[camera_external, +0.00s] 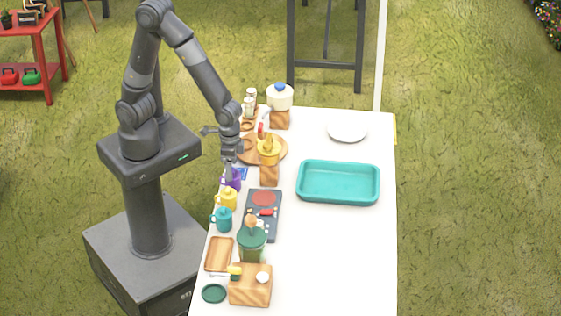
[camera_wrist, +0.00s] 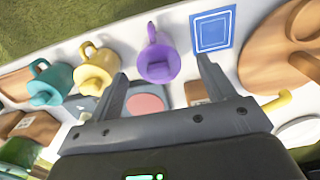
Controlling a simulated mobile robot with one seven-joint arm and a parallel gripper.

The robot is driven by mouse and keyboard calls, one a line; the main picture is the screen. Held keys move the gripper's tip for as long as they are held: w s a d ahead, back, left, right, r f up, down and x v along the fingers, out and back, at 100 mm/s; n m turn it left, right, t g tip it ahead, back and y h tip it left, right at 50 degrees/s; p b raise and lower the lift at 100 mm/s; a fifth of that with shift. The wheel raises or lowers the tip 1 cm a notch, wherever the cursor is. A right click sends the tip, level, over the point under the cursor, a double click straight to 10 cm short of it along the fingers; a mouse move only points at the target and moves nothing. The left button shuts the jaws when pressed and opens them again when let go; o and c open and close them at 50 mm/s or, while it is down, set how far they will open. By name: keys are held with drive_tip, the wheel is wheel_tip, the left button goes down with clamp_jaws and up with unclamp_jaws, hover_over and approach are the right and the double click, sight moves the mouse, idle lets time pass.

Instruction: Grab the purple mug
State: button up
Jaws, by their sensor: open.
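The purple mug (camera_external: 233,181) stands near the left edge of the white table, partly hidden by my gripper in the external view. In the wrist view the purple mug (camera_wrist: 158,64) shows its handle towards the top, and it appears between my two spread fingers. My gripper (camera_external: 229,168) is open and empty and points down just above the mug. In the wrist view the fingertips of my gripper (camera_wrist: 162,70) are on either side of the mug's image. I cannot tell whether a finger touches it.
A yellow mug (camera_external: 228,198) and a teal mug (camera_external: 222,219) stand in line beside the purple one. A blue square (camera_wrist: 213,31) lies on its other side. The table's right front is clear.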

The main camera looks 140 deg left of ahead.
drive_tip(key=shift+d+f, duration=0.1)
drive_tip(key=shift+f, duration=2.3)
drive_tip(key=c, duration=1.1)
drive_tip(key=shift+w+r, duration=0.1)
drive_tip(key=shift+r, duration=0.05)
